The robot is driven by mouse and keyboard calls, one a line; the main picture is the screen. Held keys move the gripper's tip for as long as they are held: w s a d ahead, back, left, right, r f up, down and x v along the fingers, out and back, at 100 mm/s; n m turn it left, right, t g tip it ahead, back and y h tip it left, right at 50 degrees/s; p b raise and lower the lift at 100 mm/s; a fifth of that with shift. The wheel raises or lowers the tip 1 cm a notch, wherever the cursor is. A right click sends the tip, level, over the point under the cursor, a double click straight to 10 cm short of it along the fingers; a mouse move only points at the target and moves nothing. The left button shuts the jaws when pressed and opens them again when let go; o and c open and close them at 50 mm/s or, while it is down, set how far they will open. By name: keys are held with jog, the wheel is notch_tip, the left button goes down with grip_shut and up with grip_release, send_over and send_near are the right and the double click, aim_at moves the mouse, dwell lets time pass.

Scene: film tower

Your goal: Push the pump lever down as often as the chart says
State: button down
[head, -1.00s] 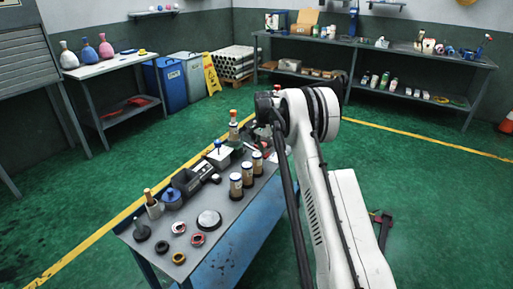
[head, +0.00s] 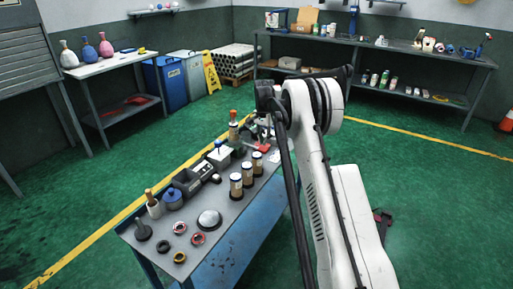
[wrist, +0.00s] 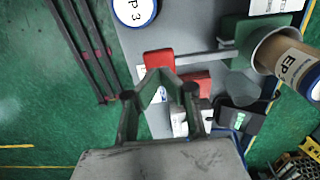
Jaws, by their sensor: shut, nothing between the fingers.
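The pump lever is a metal rod with a red grip (wrist: 158,63) in the wrist view; the rod runs right to a green body (wrist: 243,42). A second red part (wrist: 196,83) lies below the rod. My gripper (wrist: 162,76) is shut and empty, its tips at the lower edge of the red grip in the picture. I cannot tell whether they touch it. In the head view red parts of the pump (head: 262,147) show at the far end of the bench, and my arm hides my gripper. I cannot make out the chart.
In the wrist view a labelled tube (wrist: 292,72) stands close right of the pump.

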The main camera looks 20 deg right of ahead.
aim_at(263, 148)
jog(key=shift+f, duration=0.15)
jog(key=shift+f+b, duration=1.85)
jog(key=shift+f, duration=1.15)
jog(key=shift+r+p, duration=1.1)
jog(key=shift+r, duration=2.05)
jog(key=shift+f, duration=0.1)
jog(key=shift+f+b, duration=1.75)
jog(key=shift+f, duration=1.25)
jog(key=shift+r+p, duration=1.1)
jog(key=shift+r, duration=2)
